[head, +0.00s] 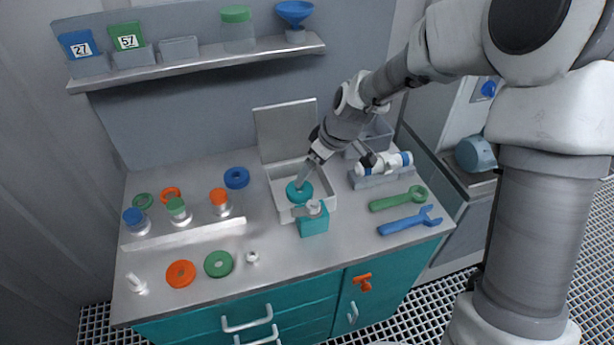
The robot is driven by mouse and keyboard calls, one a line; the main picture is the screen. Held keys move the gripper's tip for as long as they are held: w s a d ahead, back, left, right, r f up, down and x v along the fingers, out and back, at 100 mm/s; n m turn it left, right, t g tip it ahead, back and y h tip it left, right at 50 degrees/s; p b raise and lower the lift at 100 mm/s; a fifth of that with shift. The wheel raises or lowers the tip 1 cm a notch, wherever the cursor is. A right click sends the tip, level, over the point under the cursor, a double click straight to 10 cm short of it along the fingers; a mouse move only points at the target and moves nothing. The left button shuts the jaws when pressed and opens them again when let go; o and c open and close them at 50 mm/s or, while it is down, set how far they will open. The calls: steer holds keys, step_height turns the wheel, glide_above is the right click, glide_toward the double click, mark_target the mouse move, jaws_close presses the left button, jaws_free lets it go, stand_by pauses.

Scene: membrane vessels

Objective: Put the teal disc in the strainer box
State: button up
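The teal disc (293,194) shows within the outline of an open white box (328,196) in the middle of the bench. This box looks like the strainer box; its pale lid (286,131) stands raised at the back. My gripper (302,184) points down over the box from the upper right, its fingertips at the disc. The fingers overlap part of the disc. I cannot tell whether they are closed on it, or whether the disc rests on the box floor or hangs just above it.
A teal block (314,224) with a grey top piece stands at the box's front corner. A white and blue cylinder (385,163) lies on a grey rest to the right, behind green (398,200) and blue (409,221) wrenches. Capped jars, rings and discs occupy the left. A shelf (200,62) hangs behind.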

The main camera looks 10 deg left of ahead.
steer(key=s+d+r+m+t+h, duration=0.25)
steer(key=s+d+r+m, duration=0.35)
steer(key=s+d+r, duration=0.75)
steer(key=s+d+r+m+h, duration=0.1)
steer(key=s+d+r+m, duration=0.4)
steer(key=s, duration=0.5)
steer(key=shift+d+r+m+t, duration=0.15)
steer(key=shift+d+m+t, duration=0.3)
steer(key=shift+d, duration=0.6)
steer(key=shift+h, duration=0.25)
